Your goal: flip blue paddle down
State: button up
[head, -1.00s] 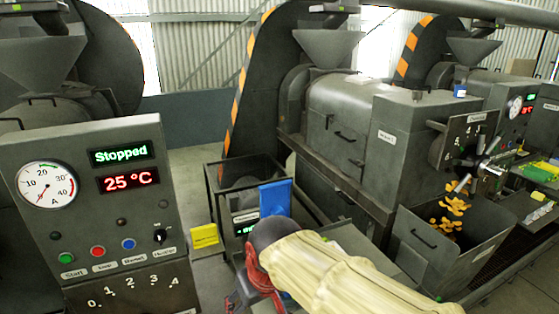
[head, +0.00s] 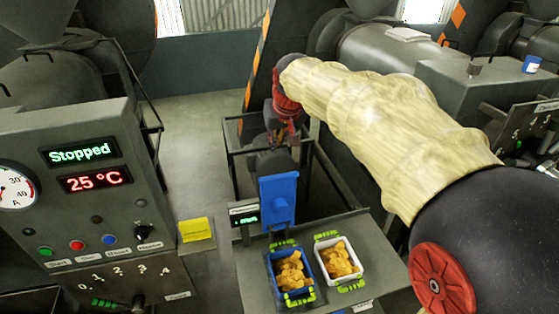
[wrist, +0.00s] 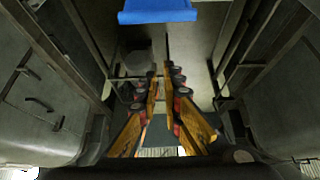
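The blue paddle (head: 278,200) stands upright behind the two small bins, beside a little green-lit display, in the head view. In the wrist view the blue paddle (wrist: 158,10) shows at the top edge as a wide blue band. My gripper (head: 283,138) is behind and above the paddle in the head view, apart from it as far as I can see. In the wrist view my gripper (wrist: 160,75) has its two orange fingers converging with a narrow gap between the tips. Nothing is held. How far the fingers are parted is hard to tell.
A blue bin (head: 291,269) and a white bin (head: 340,259) with orange-brown pieces sit on a grey shelf (head: 250,290) in front. The left control panel (head: 80,150) reads Stopped, 25 °C. A dark frame surrounds the gripper. A yellow sign (head: 195,229) stands left.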

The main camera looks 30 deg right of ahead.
grip_shut()
notch_tip(320, 180, down, 10)
jog(key=w, duration=0.1)
jog(key=shift+r, duration=0.25)
dwell(0.5)
